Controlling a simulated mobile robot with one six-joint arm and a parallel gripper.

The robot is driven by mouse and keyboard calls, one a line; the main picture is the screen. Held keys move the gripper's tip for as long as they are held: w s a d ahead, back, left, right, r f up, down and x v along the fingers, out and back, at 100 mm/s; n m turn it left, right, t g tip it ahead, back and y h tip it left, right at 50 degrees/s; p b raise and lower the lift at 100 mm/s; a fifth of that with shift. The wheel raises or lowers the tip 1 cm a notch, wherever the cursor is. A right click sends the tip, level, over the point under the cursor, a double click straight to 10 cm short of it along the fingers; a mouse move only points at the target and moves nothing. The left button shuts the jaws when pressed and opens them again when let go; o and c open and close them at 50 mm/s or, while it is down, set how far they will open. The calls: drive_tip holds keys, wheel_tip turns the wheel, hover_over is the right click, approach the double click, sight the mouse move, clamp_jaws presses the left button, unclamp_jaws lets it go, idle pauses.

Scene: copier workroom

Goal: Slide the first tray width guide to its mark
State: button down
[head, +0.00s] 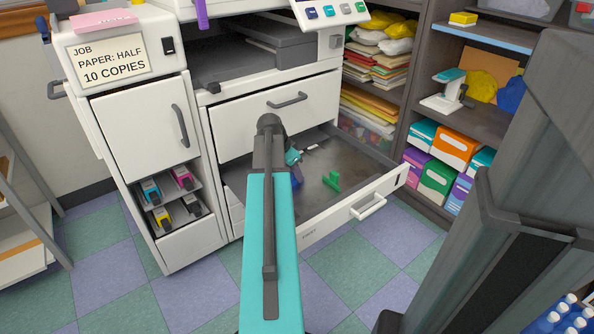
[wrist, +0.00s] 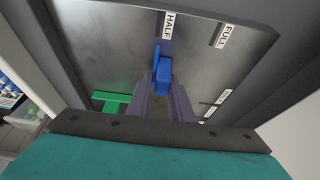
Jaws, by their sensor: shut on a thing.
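The open paper tray (head: 381,187) is pulled out of the copier. A blue guide (wrist: 164,72) stands on the grey tray floor. My gripper (wrist: 163,88) is shut on it, one finger on each side. In the wrist view the blue guide is just below the HALF label (wrist: 168,25), roughly in line with the dark mark beside it. The FULL label (wrist: 221,35) is further right. A green guide (wrist: 112,102) stands apart at the left; it also shows in the head view (head: 332,182). My arm hides most of the gripper in the head view.
A job sign (head: 108,60) reads "PAPER: HALF, 10 COPIES". A closed drawer (head: 275,115) is above the tray. Shelves with boxes (head: 455,147) stand close at the right.

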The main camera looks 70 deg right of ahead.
drive_tip(key=c, duration=1.7)
unclamp_jaws()
drive_tip(key=p+v, duration=0.4)
drive_tip(key=v, duration=1)
drive_tip(key=shift+p, duration=0.35)
drive_tip(key=shift+f, duration=0.1)
